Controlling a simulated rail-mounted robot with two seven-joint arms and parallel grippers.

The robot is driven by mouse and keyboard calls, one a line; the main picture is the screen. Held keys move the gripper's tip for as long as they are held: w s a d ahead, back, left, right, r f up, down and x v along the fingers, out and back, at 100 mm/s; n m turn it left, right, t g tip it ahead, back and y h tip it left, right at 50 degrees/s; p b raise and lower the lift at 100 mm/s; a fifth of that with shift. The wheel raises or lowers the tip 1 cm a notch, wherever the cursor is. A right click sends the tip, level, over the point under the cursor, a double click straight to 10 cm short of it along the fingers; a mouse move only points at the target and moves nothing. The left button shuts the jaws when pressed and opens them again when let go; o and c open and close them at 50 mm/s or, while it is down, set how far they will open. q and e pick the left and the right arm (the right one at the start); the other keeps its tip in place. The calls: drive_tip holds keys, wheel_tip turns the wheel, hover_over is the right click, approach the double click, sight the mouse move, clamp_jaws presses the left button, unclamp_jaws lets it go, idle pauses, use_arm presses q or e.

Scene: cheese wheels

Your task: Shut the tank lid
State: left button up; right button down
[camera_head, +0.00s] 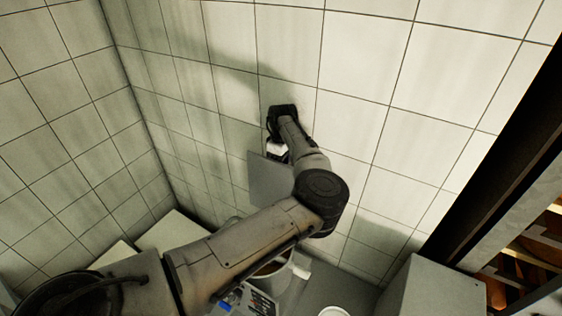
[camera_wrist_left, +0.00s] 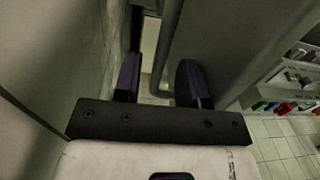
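A flat grey panel, which looks like the tank lid (camera_head: 268,183), stands steeply raised near the tiled wall. In the left wrist view a broad grey surface, likely the lid (camera_wrist_left: 232,45), fills the space right of the fingers. The tank (camera_head: 272,268) lies below, mostly hidden behind my left arm; part of its round opening shows. My left gripper (camera_head: 276,156) is at the lid's upper edge, pointing down. In the left wrist view its two dark fingers (camera_wrist_left: 158,85) are apart, with a pale edge or bar behind the gap. I cannot tell whether they touch the lid. My right gripper is out of view.
The tiled wall (camera_head: 365,95) is close behind the left gripper. A control panel (camera_head: 243,300) with small buttons sits in front of the tank. A grey box-shaped unit (camera_head: 433,292) stands at the lower right, beside shelves (camera_head: 535,250). A white round item (camera_head: 333,311) is at the bottom edge.

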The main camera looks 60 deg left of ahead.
use_arm(q)
drive_tip(key=shift+c, duration=0.5)
clamp_jaws()
drive_tip(key=shift+r, duration=0.1)
